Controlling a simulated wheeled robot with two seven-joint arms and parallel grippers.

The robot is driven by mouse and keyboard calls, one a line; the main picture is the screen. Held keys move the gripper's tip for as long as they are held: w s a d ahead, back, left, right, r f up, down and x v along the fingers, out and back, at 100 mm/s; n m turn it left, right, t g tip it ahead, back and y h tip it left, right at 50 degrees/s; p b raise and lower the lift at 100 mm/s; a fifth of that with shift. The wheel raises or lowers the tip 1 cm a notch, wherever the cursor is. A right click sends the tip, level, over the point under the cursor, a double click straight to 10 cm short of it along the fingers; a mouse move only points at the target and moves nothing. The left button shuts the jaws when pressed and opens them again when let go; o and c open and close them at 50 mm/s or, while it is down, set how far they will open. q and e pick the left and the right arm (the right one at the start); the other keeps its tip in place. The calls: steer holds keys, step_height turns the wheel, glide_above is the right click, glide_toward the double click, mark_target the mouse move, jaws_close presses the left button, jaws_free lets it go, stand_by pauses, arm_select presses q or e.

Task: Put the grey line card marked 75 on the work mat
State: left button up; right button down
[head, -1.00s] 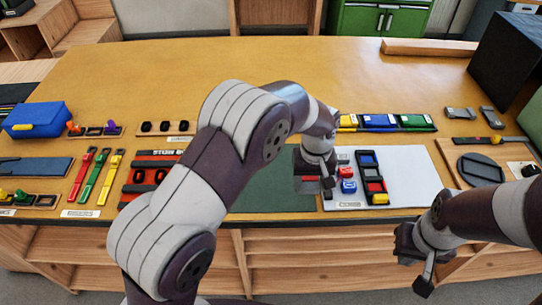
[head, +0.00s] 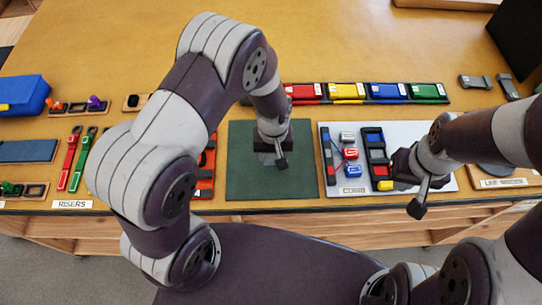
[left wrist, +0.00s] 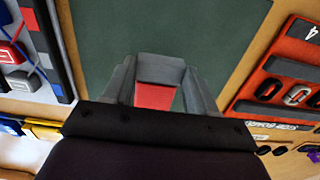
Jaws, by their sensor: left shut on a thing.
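The dark green work mat (head: 240,180) lies at the front middle of the table. It fills the middle of the left wrist view (left wrist: 160,25). My left gripper (head: 275,152) is over the mat. Its fingers are shut on a small grey and red piece (left wrist: 153,97). No number on the piece can be read, and I cannot tell whether it touches the mat. A small grey block (head: 347,138) with a pale label sits on the white board to the right; its marking is unreadable. My right gripper (head: 420,195) hangs by the board's front right; its jaw state is unclear.
The white board (head: 405,130) also holds a red block (head: 350,153), a blue block (head: 352,171) and dark racks. A rack of coloured cards (head: 366,91) stands behind. An orange-red board (left wrist: 270,72) borders the mat on the left side. Two grey pieces (head: 475,82) lie back right.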

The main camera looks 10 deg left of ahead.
mark_target(272, 160)
arm_select(q)
steer(key=f, duration=0.1)
steer(key=f+p, duration=0.1)
steer(key=f, duration=0.1)
steer(key=shift+s+a+f, duration=0.1)
steer(key=shift+s+f, duration=0.2)
steer(key=shift+s, duration=0.1)
steer(key=shift+f, duration=0.35)
steer(key=shift+w+f, duration=0.1)
steer(key=o, duration=0.8)
